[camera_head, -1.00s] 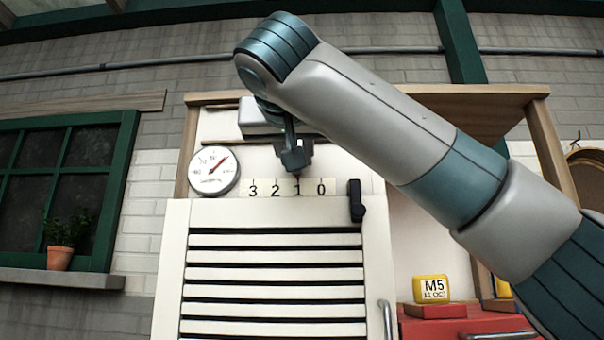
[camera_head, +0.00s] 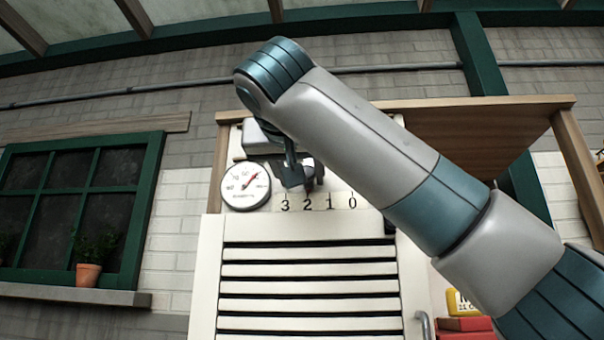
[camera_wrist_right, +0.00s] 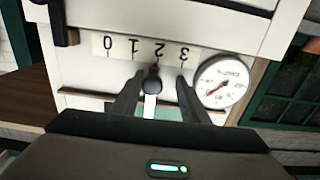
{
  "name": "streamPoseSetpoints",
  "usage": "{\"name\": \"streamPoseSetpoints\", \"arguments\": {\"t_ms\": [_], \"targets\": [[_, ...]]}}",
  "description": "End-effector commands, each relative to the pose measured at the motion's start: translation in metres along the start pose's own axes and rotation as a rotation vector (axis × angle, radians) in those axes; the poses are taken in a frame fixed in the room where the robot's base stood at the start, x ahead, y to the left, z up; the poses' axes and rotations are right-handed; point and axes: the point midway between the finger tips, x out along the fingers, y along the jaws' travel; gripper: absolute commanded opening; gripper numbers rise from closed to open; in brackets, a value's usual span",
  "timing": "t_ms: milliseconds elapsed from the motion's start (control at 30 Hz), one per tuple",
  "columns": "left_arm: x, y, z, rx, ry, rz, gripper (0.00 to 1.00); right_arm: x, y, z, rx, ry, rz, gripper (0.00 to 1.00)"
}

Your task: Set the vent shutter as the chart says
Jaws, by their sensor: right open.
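The vent shutter (camera_head: 310,270) is a white slatted panel with dark gaps between its slats. Above it is a number strip (camera_head: 340,202) reading 3, 2, 1, 0 from left to right; it appears upside down in the right wrist view (camera_wrist_right: 120,48). A small slider knob (camera_wrist_right: 151,88) with a red pointer stands at the 2. My right gripper (camera_head: 300,180) is in front of the strip; in the wrist view its open fingers (camera_wrist_right: 160,78) lie on either side of the knob, with gaps visible. No chart is recognisable. My left gripper is out of view.
A round dial gauge (camera_head: 245,186) sits left of the strip. A black latch (camera_head: 389,226) is at the panel's upper right, partly behind my arm. A wooden shelf frame (camera_head: 585,165) surrounds the panel. A potted plant (camera_head: 88,274) stands on the left windowsill.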

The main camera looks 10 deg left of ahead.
Motion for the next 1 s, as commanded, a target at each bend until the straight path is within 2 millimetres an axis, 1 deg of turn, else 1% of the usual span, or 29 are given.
{"name": "streamPoseSetpoints", "arguments": {"t_ms": [167,367,567,800,1000], "targets": [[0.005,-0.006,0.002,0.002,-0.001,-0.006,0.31,-0.008,0.001,0.0,0.001,0.002,0.0,0.41],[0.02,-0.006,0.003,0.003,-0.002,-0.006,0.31,-0.032,0.0,0.003,0.001,0.004,-0.001,0.41],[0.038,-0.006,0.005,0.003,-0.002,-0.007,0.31,-0.07,-0.001,0.004,0.001,0.004,-0.001,0.41],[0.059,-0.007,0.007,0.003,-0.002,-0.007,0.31,-0.119,-0.001,0.004,0.0,0.003,-0.001,0.41],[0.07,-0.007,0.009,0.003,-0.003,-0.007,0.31,-0.153,-0.001,0.003,-0.001,0.0,0.0,0.41]]}}
